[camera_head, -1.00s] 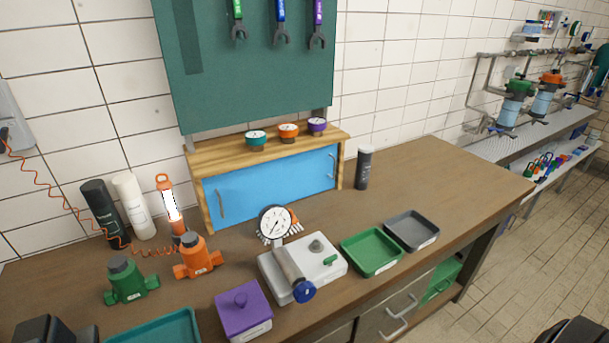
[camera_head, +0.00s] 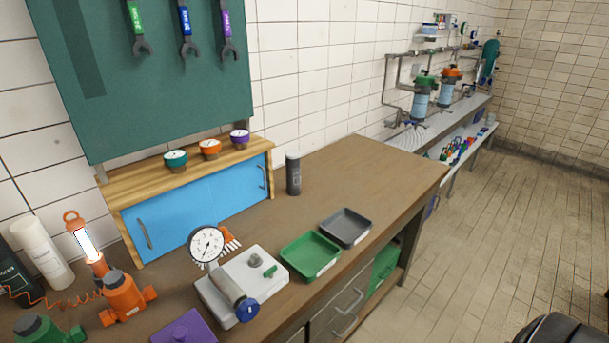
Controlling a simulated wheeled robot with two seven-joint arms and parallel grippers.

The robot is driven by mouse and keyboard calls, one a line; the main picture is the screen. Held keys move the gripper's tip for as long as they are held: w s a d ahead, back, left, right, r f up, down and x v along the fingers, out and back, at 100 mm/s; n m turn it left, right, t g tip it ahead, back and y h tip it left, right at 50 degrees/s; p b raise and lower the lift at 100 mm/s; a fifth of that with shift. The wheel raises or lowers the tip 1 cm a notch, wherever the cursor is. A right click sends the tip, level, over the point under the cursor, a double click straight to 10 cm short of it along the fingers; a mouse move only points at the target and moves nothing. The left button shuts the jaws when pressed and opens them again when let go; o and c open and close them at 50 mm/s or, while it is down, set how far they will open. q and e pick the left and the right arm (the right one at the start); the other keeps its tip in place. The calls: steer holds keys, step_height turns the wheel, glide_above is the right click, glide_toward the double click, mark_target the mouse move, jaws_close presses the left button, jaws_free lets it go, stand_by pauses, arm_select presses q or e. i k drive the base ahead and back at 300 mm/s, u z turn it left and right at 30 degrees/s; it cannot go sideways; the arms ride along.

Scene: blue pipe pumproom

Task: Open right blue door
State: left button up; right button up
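A low wooden cabinet (camera_head: 110,192) stands on the workbench against the tiled wall, with blue doors in its front. The right blue door (camera_head: 240,190) has a vertical metal handle (camera_head: 262,178) near its right edge and looks shut. The left blue door (camera_head: 175,220) has a handle (camera_head: 143,233) near its left edge and also looks shut. My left gripper is out of view. Only a dark rounded part, likely of my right arm, shows in the bottom right corner; no fingers are visible there.
Gauges (camera_head: 210,149) sit on the cabinet. A dial-gauge device (camera_head: 235,285), green tray (camera_head: 310,254) and grey tray (camera_head: 345,228) lie in front. A dark cylinder (camera_head: 293,174) stands right of the cabinet. Orange bottle jack (camera_head: 124,296) is at left. Floor at right is clear.

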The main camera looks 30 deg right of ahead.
mark_target(235, 188)
steer(key=z, duration=2.6)
steer(key=i, duration=3.55)
steer(key=u, duration=3.05)
